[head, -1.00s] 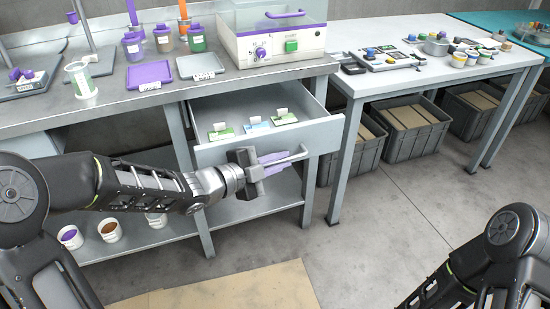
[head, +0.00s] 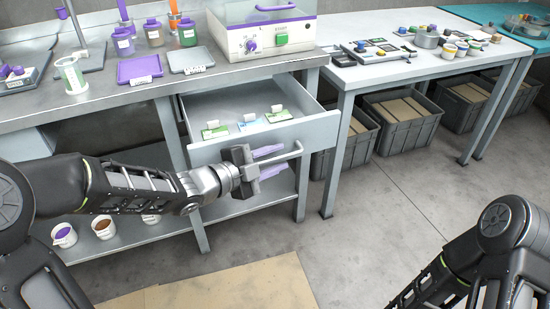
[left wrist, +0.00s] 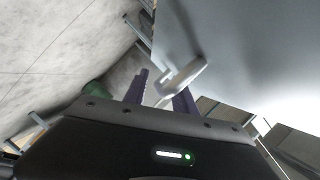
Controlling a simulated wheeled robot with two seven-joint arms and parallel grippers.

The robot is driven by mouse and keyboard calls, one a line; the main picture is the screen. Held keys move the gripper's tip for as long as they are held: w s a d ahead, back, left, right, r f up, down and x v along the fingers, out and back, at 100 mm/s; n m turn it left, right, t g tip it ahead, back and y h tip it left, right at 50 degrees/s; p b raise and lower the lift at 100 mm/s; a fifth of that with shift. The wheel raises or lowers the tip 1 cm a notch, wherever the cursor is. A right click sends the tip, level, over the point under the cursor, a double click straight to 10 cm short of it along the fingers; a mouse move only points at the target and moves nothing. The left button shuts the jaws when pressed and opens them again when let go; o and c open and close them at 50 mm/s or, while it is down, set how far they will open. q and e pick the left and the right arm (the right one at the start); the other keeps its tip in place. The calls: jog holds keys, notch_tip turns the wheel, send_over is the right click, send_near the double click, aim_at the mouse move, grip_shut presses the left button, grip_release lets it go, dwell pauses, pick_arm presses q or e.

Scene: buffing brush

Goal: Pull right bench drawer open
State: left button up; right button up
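The right bench drawer (head: 270,138) is pulled well out from under the grey workbench, and its inside shows in the head view. Its bar handle (head: 294,152) is on the front face. My left gripper (head: 270,161) is at the handle, its two purple fingers standing apart. In the left wrist view, the pale handle (left wrist: 184,76) lies by the fingertips of my left gripper (left wrist: 163,92), with a clear gap between the fingers. Whether a finger touches it is unclear. My right arm is at the lower right of the head view; its gripper is out of frame.
Several small labelled packets (head: 247,123) lie in the drawer. The workbench (head: 110,99) carries a purple-trimmed machine (head: 262,35), trays and jars. Cups stand on its lower shelf (head: 180,218). A second table (head: 420,68) stands right, with grey crates (head: 405,120) underneath.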

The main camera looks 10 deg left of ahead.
pick_arm(q)
jog(key=p+v, duration=0.1)
jog(key=v, duration=0.6)
jog(key=shift+s+a+p, duration=0.25)
jog(key=shift+s+p, duration=0.05)
jog(key=shift+p, duration=0.1)
dwell(0.3)
